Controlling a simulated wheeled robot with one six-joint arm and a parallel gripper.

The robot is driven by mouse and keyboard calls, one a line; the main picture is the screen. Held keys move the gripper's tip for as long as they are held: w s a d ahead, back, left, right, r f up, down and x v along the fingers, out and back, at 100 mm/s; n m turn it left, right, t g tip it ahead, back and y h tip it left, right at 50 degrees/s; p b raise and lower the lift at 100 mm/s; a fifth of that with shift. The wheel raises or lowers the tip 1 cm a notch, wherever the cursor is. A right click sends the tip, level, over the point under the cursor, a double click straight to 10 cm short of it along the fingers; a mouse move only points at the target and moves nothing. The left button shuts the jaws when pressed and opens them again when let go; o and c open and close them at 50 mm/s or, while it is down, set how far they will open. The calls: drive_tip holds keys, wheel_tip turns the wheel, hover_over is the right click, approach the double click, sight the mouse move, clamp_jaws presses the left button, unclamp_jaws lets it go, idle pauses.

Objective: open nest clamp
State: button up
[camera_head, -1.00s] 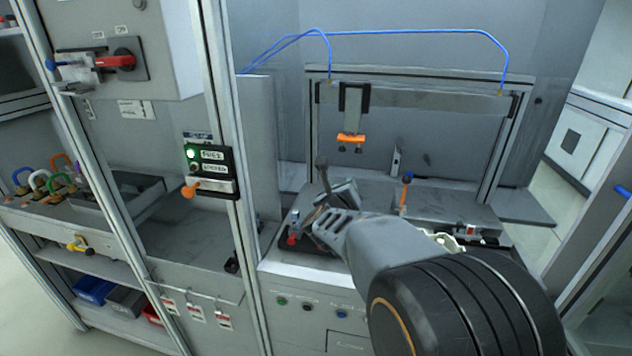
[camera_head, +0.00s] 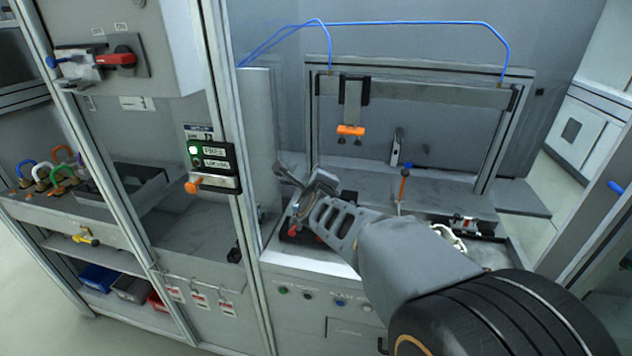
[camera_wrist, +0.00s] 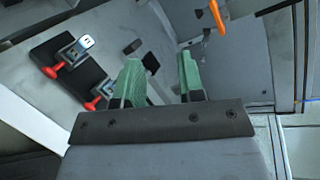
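Two small clamps with red tips, one at the left (camera_wrist: 62,62) and one lower (camera_wrist: 98,98), sit on dark blocks in the wrist view. I cannot tell which is the nest clamp. In the head view a red tip (camera_head: 320,233) shows at the bench front, partly hidden by my arm. My gripper (camera_wrist: 160,66) has two green fingers standing apart, with nothing between them. The lower clamp lies just left of its left finger. In the head view my gripper (camera_head: 288,174) is above the bench's left front, near the post.
A frame with an orange-ended fixture (camera_head: 351,131) stands behind. An upright lever with an orange shaft and blue tip (camera_head: 403,183) is right of my gripper.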

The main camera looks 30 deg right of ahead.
drive_tip(key=s+a+f+n+g+y, duration=0.45)
drive_tip(key=a+f+n, duration=0.25)
drive_tip(key=n, duration=0.7)
drive_tip(key=s+a+f+n+g, duration=0.1)
drive_tip(key=s+a+n+g, duration=0.1)
drive_tip(key=s+n, duration=0.4)
drive_tip(key=s+a+f+n+g+y+p, duration=0.1)
drive_tip(key=s+a+f+n+g, duration=0.1)
drive_tip(key=s+n+g, duration=0.2)
drive_tip(key=s+n, duration=0.3)
drive_tip(key=s, duration=0.1)
drive_tip(key=shift+n, duration=0.3)
drive_tip(key=shift+s+r+p, duration=0.2)
drive_tip(key=shift+r+p, duration=0.1)
drive_tip(key=shift+r, duration=0.05)
drive_tip(key=shift+c, duration=0.7)
drive_tip(key=shift+a+r, duration=0.2)
drive_tip(key=shift+r, duration=0.05)
drive_tip(key=shift+c, duration=0.8)
drive_tip(key=shift+a+n, duration=0.1)
drive_tip(key=shift+n, duration=0.2)
drive_tip(key=shift+c, duration=1.4)
clamp_jaws()
